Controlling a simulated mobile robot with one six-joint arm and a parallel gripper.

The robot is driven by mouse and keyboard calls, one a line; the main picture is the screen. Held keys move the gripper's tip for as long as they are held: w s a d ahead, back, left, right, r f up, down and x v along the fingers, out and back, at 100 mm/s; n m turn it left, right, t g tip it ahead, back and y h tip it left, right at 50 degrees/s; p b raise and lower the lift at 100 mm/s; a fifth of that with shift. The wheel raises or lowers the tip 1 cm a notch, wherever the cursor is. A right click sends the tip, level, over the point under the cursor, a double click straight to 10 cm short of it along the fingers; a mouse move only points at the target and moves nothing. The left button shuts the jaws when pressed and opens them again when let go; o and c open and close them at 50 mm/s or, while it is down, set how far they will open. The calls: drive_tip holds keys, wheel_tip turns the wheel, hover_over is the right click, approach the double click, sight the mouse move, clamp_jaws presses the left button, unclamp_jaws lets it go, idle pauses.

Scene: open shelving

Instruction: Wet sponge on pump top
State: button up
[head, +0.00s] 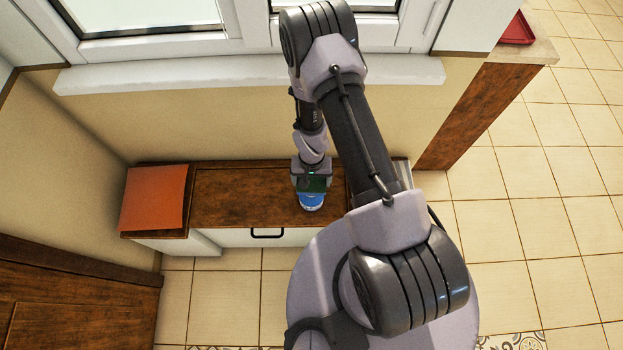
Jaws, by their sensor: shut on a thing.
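My gripper (311,186) is at the end of my arm, over the front edge of the wooden-topped cabinet (240,198). It is shut on a small blue thing (311,201) with a paler lower edge. The blue thing shows just below the gripper; its upper part is hidden by the gripper. I cannot tell from this view whether it is the sponge or part of a pump. I cannot tell whether it touches anything beneath it. No other sponge or pump can be made out.
An orange-red square sheet or board (155,198) lies on the cabinet's left end. The wooden top between it and my gripper is clear. A window sill (180,77) runs behind. A red tray (517,30) sits on a counter at the upper right. Tiled floor (540,210) is open at right.

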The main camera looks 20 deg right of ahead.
sight(312, 182)
drive_tip(key=shift+f+b, duration=0.9)
drive_tip(key=shift+f, duration=0.1)
idle(0.8)
idle(0.5)
wheel_tip(312, 182, up, 7)
drive_tip(key=p, duration=0.5)
drive_tip(key=shift+r, duration=0.15)
idle(0.3)
